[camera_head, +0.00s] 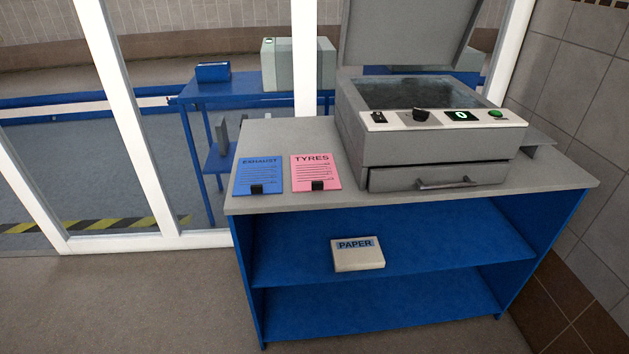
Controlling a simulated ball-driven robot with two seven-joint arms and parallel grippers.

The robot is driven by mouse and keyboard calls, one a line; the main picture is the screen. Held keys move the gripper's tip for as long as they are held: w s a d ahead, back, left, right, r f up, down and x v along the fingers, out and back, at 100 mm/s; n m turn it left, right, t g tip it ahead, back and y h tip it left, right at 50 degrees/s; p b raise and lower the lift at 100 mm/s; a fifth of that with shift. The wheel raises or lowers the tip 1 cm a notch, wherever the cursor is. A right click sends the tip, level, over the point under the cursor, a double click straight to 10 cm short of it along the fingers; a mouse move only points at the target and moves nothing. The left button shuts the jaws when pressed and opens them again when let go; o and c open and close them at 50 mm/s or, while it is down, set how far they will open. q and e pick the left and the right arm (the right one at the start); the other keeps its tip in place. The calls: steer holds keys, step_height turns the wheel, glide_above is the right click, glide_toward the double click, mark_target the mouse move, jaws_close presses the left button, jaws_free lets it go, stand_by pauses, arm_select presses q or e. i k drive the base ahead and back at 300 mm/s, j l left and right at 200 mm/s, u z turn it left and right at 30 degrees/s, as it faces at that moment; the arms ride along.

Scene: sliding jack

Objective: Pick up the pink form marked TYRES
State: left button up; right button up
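The pink form marked TYRES (315,168) lies flat on the grey top of the blue cabinet (390,200), near its front edge. A small black clip or tab sits on the form's lower edge. A blue form marked EXHAUST (258,173) lies just to its left, with a similar black tab. Neither of my grippers shows in the head view.
A grey copier (430,145) with raised lid stands right of the forms; its front drawer looks slightly open. A PAPER pack (358,254) lies on the shelf below. White window frames (125,120) stand behind and left. Floor in front is clear.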

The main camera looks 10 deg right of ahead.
mark_target(313, 172)
steer(key=i+l+u, duration=0.1)
steer(key=l, duration=0.2)
steer(key=i+l, duration=0.25)
steer(key=i+l+u, duration=0.15)
steer(key=l, duration=0.25)
steer(key=i+l+u, duration=0.1)
steer(key=l, duration=0.2)
steer(key=i+l, duration=0.2)
steer(key=l, duration=0.15)
steer(key=i+l+u, duration=0.15)
steer(key=l, duration=0.2)
